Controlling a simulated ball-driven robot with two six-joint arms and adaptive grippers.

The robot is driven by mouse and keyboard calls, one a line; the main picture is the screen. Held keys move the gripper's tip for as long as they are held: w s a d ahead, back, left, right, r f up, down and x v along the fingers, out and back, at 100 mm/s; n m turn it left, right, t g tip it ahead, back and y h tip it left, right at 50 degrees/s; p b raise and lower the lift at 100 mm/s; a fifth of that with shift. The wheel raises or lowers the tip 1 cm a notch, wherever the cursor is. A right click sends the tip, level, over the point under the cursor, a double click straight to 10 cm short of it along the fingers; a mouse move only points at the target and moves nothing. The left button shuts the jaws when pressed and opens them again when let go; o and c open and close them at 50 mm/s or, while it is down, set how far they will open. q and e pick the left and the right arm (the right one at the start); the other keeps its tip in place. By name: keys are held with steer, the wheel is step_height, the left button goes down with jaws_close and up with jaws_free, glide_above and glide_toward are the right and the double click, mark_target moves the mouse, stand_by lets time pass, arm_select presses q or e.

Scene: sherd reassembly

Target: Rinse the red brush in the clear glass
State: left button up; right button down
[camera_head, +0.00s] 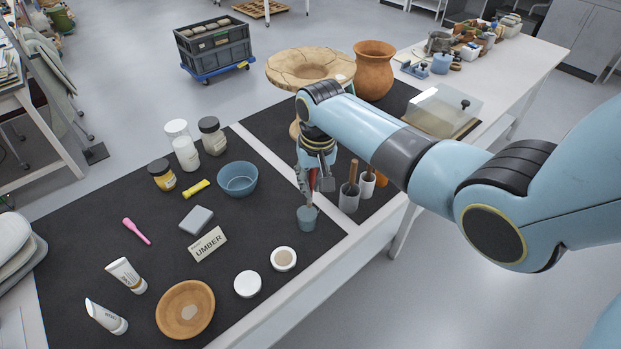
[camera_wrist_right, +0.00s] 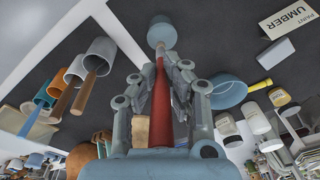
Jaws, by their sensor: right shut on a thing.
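My right gripper (camera_head: 316,184) is shut on the red brush (camera_head: 313,180), which points downward. In the right wrist view the brush's red handle (camera_wrist_right: 160,95) runs between the fingers (camera_wrist_right: 160,85) toward a small blue-grey glass (camera_wrist_right: 162,36). In the head view this glass (camera_head: 307,220) stands on the dark mat directly below the gripper. The brush's lower end reaches the glass's mouth; I cannot tell how far inside it is. My left gripper is not in view.
Cups with brown handles (camera_head: 349,200) stand close to the right of the glass. A wooden stand (camera_head: 310,66) and clay pot (camera_head: 374,72) are behind.

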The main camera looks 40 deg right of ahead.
mark_target(310, 207)
steer(key=shift+w+f+b, duration=0.2)
steer(key=shift+f+b, duration=1.1)
steer(key=shift+f, duration=0.55)
steer(key=shift+w+f+b, duration=0.2)
steer(key=shift+f+b, duration=1.1)
steer(key=shift+f, duration=0.75)
steer(key=shift+s, duration=0.1)
steer(key=shift+f, duration=0.1)
steer(key=shift+s, duration=0.1)
